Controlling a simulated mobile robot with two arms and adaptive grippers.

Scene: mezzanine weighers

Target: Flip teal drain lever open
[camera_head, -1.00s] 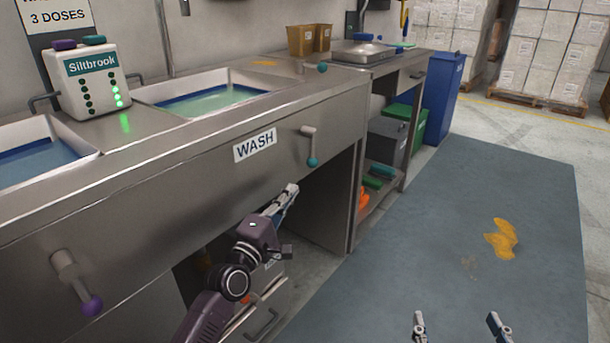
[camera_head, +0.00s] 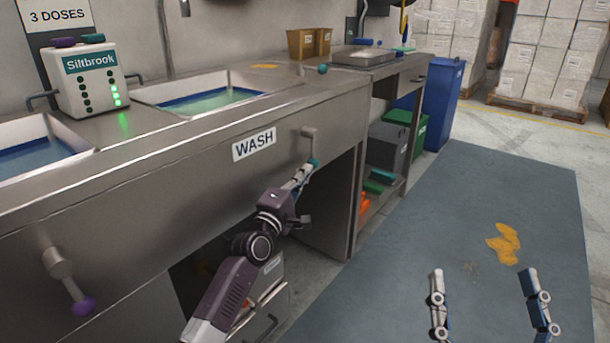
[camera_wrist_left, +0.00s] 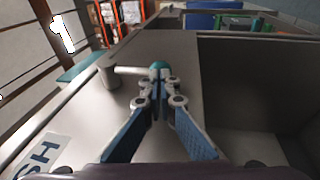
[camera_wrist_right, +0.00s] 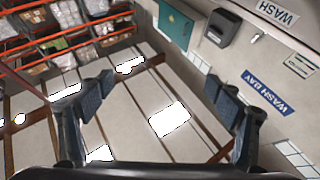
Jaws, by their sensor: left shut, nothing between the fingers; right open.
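The teal drain lever (camera_head: 309,142) is on the front panel of the metal sink counter, right of the WASH label (camera_head: 254,145). Its grey arm hangs down from its pivot to a teal knob (camera_head: 315,163). In the left wrist view the teal knob (camera_wrist_left: 159,66) is right at the fingertips. My left gripper (camera_head: 307,172) is shut and empty, its tips at the knob; whether they touch it I cannot tell. My right gripper (camera_head: 484,272) is open and empty over the floor mat; it also shows open in the right wrist view (camera_wrist_right: 160,88).
A purple-knobbed lever (camera_head: 70,282) is on the same panel at the left. Another teal-knobbed handle (camera_head: 321,69) is on the countertop. The basin (camera_head: 200,92) holds greenish water.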

